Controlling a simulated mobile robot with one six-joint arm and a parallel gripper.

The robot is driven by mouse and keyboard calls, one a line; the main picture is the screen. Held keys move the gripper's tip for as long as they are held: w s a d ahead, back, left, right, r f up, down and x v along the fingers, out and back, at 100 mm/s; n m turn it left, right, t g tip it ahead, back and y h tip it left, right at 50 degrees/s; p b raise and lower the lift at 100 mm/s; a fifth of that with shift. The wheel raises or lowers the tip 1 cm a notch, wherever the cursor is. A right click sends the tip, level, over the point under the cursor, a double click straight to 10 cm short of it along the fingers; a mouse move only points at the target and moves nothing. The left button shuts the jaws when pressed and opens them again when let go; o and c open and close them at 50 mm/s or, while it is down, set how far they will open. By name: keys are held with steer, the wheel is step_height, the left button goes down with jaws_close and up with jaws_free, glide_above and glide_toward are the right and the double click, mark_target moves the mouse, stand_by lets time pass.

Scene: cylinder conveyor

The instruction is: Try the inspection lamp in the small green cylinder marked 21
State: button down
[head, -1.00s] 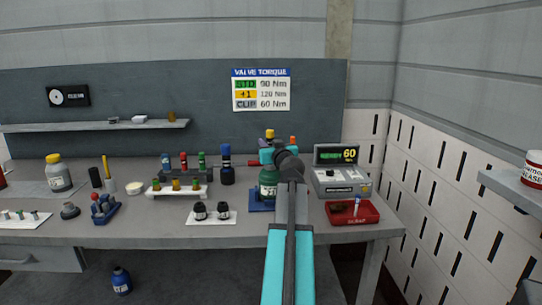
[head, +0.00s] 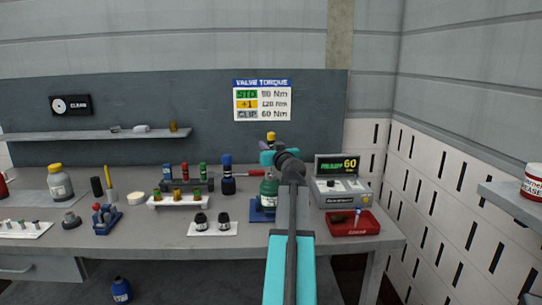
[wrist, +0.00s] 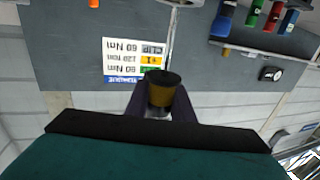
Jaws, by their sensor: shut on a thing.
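In the wrist view my gripper (wrist: 161,92) is shut on a small amber piece with a dark round end (wrist: 161,97). In the head view a small yellow-topped piece (head: 270,136) shows just above the gripper end, in front of the back panel. A green cylinder with a white label (head: 269,188) stands upright in a blue holder (head: 258,216) below my gripper, partly hidden by my arm. Its number is too small to read surely. A smaller green cylinder (head: 202,171) stands in a rack beside red and blue ones.
A grey console (head: 343,190) with a lit display stands right of my arm, behind a red tray (head: 351,222). A white rack of small amber and green pieces (head: 179,201) and a white plate with two black pieces (head: 213,229) lie left. A shelf (head: 95,136) crosses the panel.

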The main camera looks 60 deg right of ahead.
step_height(320, 180, up, 7)
steer(key=p, duration=0.2)
steer(key=shift+p, duration=0.3)
stand_by(0.9)
stand_by(1.6)
